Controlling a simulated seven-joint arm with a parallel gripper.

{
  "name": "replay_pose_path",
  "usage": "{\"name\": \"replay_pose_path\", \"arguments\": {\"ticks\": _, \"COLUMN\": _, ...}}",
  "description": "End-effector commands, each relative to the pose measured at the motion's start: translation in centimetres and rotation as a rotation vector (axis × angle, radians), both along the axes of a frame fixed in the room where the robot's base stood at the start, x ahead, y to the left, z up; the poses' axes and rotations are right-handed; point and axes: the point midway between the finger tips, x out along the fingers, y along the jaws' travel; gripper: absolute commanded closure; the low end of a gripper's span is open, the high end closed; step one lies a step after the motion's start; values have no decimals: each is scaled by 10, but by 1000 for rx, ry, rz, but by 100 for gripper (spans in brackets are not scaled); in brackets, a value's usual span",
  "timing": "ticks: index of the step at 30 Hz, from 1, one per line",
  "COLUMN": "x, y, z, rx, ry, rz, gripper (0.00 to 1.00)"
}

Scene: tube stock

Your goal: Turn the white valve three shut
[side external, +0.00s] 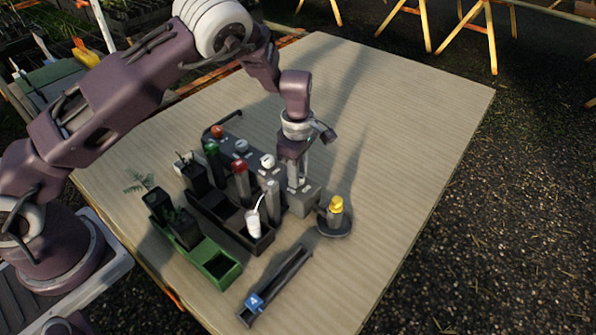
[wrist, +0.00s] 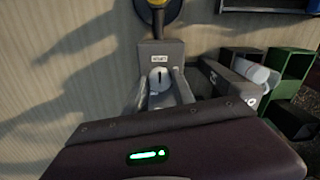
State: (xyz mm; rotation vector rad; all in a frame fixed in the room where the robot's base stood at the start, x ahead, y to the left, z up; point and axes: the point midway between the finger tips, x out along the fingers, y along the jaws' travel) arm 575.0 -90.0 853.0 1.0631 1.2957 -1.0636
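A white valve knob (wrist: 159,79) with a dark mark sits on a grey block (wrist: 160,50) in the wrist view. The block carries a small label too small to read surely. My gripper (wrist: 160,88) is open, with one finger on each side of this knob; contact is not clear. In the side external view my gripper (side external: 298,183) points down at the near right end of the valve row and hides that knob.
A dark rack (side external: 228,218) with red- and green-capped tubes and a white tube stands left of the valves. A yellow-topped item (side external: 336,206) on a round dark base is close on the right. A green tray (side external: 215,268) and dark rail (side external: 280,282) lie in front. The table's right side is clear.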

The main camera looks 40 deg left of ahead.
Motion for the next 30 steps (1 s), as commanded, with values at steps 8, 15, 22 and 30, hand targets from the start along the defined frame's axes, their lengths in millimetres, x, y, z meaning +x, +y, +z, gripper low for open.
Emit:
{"name": "replay_pose_path", "arguments": {"ticks": 8, "x": 0, "y": 0, "z": 0, "rx": 0, "ry": 0, "rz": -26, "gripper": 100}}
{"name": "replay_pose_path", "arguments": {"ticks": 15, "x": 0, "y": 0, "z": 0, "rx": -1, "ry": 0, "rz": -154, "gripper": 100}}
{"name": "replay_pose_path", "arguments": {"ticks": 22, "x": 0, "y": 0, "z": 0, "rx": -1, "ry": -1, "rz": -363, "gripper": 100}}
{"name": "replay_pose_path", "arguments": {"ticks": 30, "x": 0, "y": 0, "z": 1, "rx": -2, "ry": -1, "rz": -620, "gripper": 100}}
